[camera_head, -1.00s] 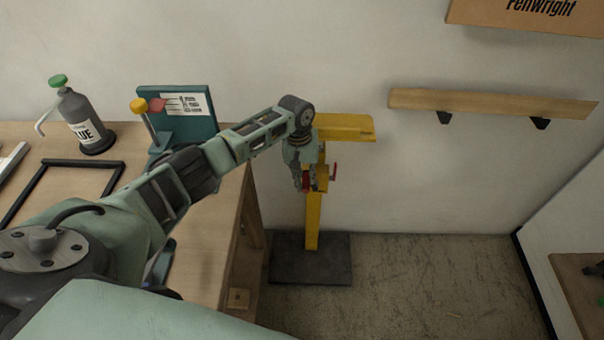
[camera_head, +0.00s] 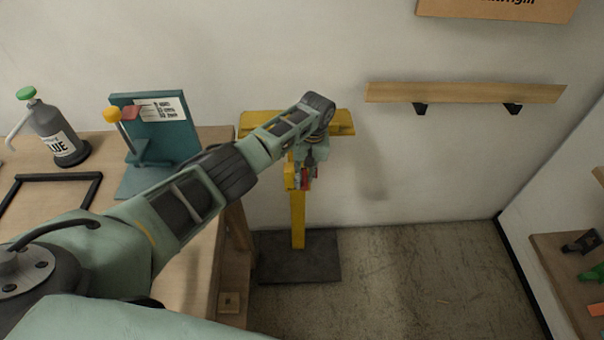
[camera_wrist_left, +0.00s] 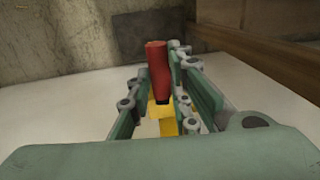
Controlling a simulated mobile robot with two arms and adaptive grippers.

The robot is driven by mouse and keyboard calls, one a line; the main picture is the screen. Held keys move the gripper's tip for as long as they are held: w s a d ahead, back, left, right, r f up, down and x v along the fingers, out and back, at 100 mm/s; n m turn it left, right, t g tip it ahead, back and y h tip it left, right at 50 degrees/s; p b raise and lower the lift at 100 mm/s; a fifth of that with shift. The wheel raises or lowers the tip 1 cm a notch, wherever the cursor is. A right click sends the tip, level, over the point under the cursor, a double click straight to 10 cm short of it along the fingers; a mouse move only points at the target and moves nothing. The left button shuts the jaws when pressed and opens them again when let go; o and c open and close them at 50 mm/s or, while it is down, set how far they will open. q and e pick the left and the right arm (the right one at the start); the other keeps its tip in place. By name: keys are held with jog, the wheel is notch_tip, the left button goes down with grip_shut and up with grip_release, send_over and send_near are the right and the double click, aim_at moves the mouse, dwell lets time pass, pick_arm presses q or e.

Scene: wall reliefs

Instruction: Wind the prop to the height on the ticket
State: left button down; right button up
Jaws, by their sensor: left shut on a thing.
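The prop is a yellow stand with a post (camera_head: 298,222), a flat yellow top (camera_head: 341,122) and a dark floor plate (camera_head: 300,262). My left gripper (camera_head: 308,178) is at the upper post, just right of it, shut on the red crank handle. In the left wrist view the red handle (camera_wrist_left: 157,68) stands between the fingers, with yellow parts behind. My arm hides part of the top and crank. The white ticket (camera_head: 163,110) is on a teal stand (camera_head: 180,140) on the bench; its print is too small to read. My right gripper is not in view.
The wooden bench (camera_head: 186,262) is left of the prop, with a glue bottle (camera_head: 55,130) and dark frame (camera_head: 95,190). A wall shelf (camera_head: 465,93) is at right. Another surface (camera_head: 570,270) holds small items. The floor (camera_head: 410,265) right of the prop is clear.

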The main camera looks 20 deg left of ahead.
pick_arm(q)
jog(key=shift+d, duration=0.25)
jog(key=c, duration=1.6)
grip_release()
jog(key=shift+w, duration=0.1)
jog(key=shift+a, duration=0.1)
jog(key=r, duration=0.8)
jog(key=d+r, duration=0.1)
jog(key=r, duration=0.3)
jog(key=shift+w+d, duration=0.1)
jog(key=shift+w, duration=0.15)
jog(key=shift+c, duration=0.2)
